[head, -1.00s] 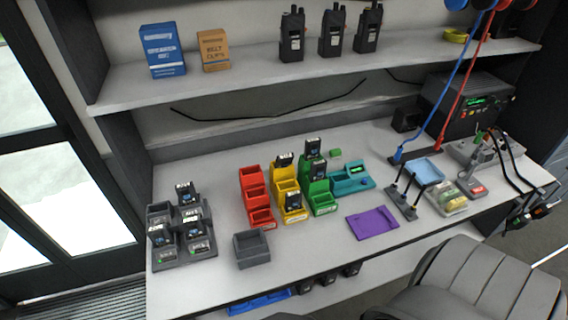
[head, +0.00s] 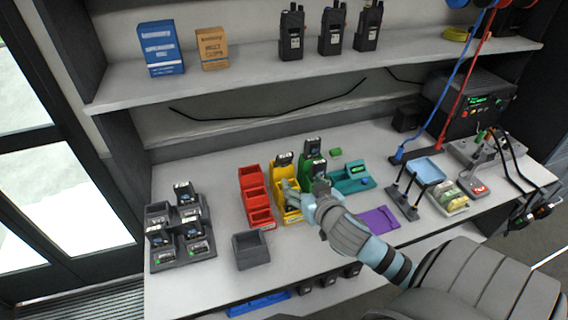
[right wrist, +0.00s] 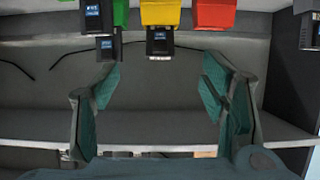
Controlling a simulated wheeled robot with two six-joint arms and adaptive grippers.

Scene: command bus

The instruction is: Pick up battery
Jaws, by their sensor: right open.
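Black batteries with pale labels stand in the yellow bins (head: 278,174) and the green bins (head: 314,178). One battery (head: 284,159) sits at the back of the yellow bins and another (head: 312,147) at the back of the green ones. My right gripper (head: 303,192) is over the front of these bins and hides part of them. In the right wrist view its two fingers are spread with nothing between them. There a battery (right wrist: 160,46) below the yellow bin and another (right wrist: 105,48) below the green bin appear beyond the fingertips. My left gripper is not in view.
Red bins (head: 254,194) stand to the left, with a grey box (head: 251,250) in front. A charger dock (head: 180,250) holding batteries is further left. A teal holder (head: 350,179) and a purple tray (head: 381,218) lie to the right. The shelf (head: 240,77) overhangs behind.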

